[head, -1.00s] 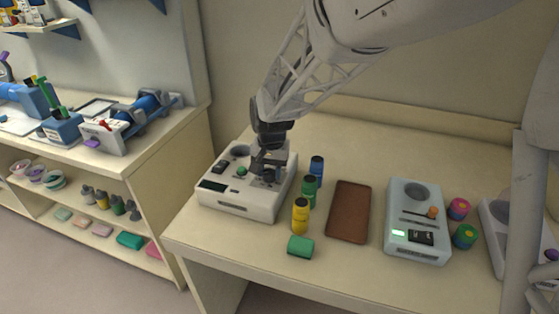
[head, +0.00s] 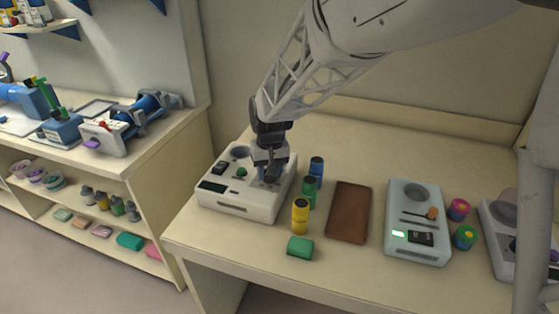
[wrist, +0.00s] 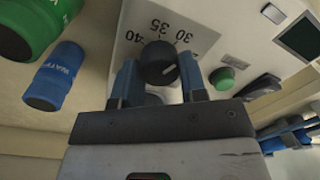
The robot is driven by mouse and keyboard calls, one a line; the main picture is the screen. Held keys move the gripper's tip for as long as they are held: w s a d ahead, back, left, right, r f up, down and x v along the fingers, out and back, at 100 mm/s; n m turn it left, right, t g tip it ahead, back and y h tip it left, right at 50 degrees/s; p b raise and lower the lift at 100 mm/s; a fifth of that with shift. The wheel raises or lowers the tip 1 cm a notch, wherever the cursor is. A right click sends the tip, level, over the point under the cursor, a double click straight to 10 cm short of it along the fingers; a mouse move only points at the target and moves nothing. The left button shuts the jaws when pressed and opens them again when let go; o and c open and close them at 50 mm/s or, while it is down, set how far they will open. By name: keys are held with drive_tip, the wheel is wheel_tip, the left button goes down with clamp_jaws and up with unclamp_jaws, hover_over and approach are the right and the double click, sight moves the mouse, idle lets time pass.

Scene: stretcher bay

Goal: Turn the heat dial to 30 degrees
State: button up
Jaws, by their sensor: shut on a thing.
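The heat dial (wrist: 158,60) is a black round knob with a short white mark, set on a white panel. Printed numbers 40, 35 and 30 arc past it in the wrist view. The mark points to the right, on the 30 side; I cannot tell the exact reading. My gripper (wrist: 159,72) has its two blue-grey fingers on either side of the dial, shut on it. In the head view my gripper (head: 269,174) reaches down onto the right part of the white control box (head: 236,205) and hides the dial.
A green button (wrist: 222,78) and a dark display (wrist: 302,37) sit on the same panel. Blue (head: 316,168), green (head: 309,190) and yellow (head: 299,217) bottles stand close to the box's right. A brown tray (head: 349,211) and a second device (head: 417,222) lie further right.

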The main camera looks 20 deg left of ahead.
drive_tip(key=o, duration=0.9)
drive_tip(key=shift+r, duration=0.15)
drive_tip(key=shift+w+d+r, duration=0.1)
drive_tip(key=shift+d+r, duration=0.05)
drive_tip(key=shift+r, duration=3.65)
